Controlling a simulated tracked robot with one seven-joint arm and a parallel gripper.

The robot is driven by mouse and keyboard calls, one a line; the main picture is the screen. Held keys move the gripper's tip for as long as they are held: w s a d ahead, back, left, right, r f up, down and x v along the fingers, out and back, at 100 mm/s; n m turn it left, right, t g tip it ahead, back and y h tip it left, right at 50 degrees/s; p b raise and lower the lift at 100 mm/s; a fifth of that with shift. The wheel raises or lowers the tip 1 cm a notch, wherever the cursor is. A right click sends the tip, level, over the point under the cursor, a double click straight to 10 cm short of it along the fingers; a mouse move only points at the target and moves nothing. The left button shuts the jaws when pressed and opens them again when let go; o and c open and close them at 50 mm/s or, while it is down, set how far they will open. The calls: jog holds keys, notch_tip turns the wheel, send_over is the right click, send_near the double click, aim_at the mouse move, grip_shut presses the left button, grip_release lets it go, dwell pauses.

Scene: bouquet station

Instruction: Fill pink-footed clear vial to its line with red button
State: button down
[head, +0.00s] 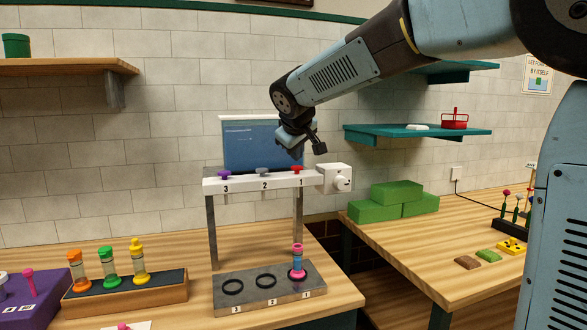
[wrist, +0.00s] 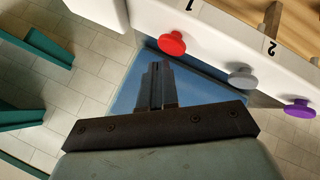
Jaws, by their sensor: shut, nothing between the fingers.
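The pink-footed clear vial (head: 297,262) stands upright on spot 1 of the grey base plate (head: 243,303), below the dispenser's white bar (head: 243,184). It has pink at its foot and top; its line and fill level are too small to make out. The red button (head: 298,169) sits on the bar above the number 1. It also shows in the wrist view (wrist: 172,43). My gripper (head: 297,152) is shut and empty, above and close to the red button in the head view. In the wrist view its closed fingertips (wrist: 158,68) are apart from the button.
Grey (head: 263,171) and purple (head: 224,173) buttons share the bar. A wooden rack (head: 125,297) holds orange, green and yellow vials. Spots 2 and 3 are empty.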

aim_at(296, 167)
jog(key=shift+f, duration=0.1)
dwell(0.7)
jog(key=shift+w+f, duration=0.1)
jog(key=shift+f, duration=0.15)
jog(key=shift+f, duration=0.6)
dwell(1.2)
jog(key=shift+r, duration=1.05)
jog(key=shift+r, duration=2.5)
